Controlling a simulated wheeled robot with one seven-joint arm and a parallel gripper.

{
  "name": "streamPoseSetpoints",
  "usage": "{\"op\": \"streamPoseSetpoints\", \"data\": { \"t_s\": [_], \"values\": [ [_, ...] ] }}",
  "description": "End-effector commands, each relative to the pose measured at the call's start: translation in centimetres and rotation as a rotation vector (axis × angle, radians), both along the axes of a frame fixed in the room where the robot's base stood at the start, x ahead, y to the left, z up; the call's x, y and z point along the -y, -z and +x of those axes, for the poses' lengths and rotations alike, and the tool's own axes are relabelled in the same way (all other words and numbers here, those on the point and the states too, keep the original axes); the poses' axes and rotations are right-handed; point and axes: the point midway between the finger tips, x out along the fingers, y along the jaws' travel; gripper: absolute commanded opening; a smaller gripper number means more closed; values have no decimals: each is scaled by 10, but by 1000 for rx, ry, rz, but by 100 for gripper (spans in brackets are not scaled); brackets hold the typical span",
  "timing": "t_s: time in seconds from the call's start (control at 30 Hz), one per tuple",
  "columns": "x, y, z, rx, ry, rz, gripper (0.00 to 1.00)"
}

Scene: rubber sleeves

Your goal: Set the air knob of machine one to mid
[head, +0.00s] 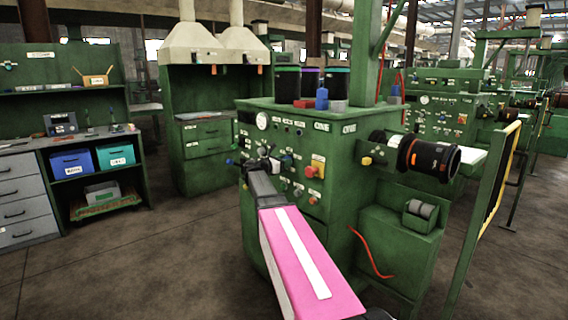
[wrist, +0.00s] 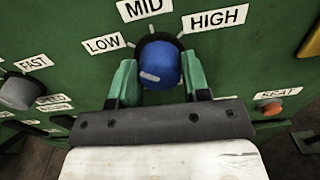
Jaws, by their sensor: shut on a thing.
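The blue air knob (wrist: 160,58) sits on the green front panel of machine one (head: 330,205), which carries "ONE" labels in the head view. In the wrist view, LOW, MID and HIGH labels (wrist: 144,9) arc around the knob, with MID above it. A short pale mark shows on the knob's lower left face; which label it points to is not clear. My gripper (wrist: 159,70) has its two green fingers on either side of the knob and is shut on it. In the head view my gripper (head: 264,163) is at the panel and hides the knob.
A grey knob (wrist: 17,92) marked FAST is left of my gripper, and an orange SEAT button (wrist: 270,108) is at right. A red knob on a yellow plate (head: 318,167) is on the panel. A black roller (head: 428,158) juts out right. Floor is open at left.

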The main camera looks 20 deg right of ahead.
Motion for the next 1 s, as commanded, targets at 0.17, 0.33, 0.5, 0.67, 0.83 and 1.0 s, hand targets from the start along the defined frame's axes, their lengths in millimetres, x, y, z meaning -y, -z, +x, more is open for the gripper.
{"op": "streamPoseSetpoints", "data": {
  "t_s": [0.17, 0.33, 0.5, 0.67, 0.83, 1.0],
  "values": [
    [0, 0, 0, 95, 1, 35, 19],
    [0, 0, 0, 228, 1, 83, 19],
    [0, 0, -1, 375, 1, 136, 19],
    [0, 0, -1, 502, 1, 182, 19],
    [0, 0, -1, 616, 1, 225, 19],
    [0, 0, -1, 700, 1, 255, 19]
  ]
}}
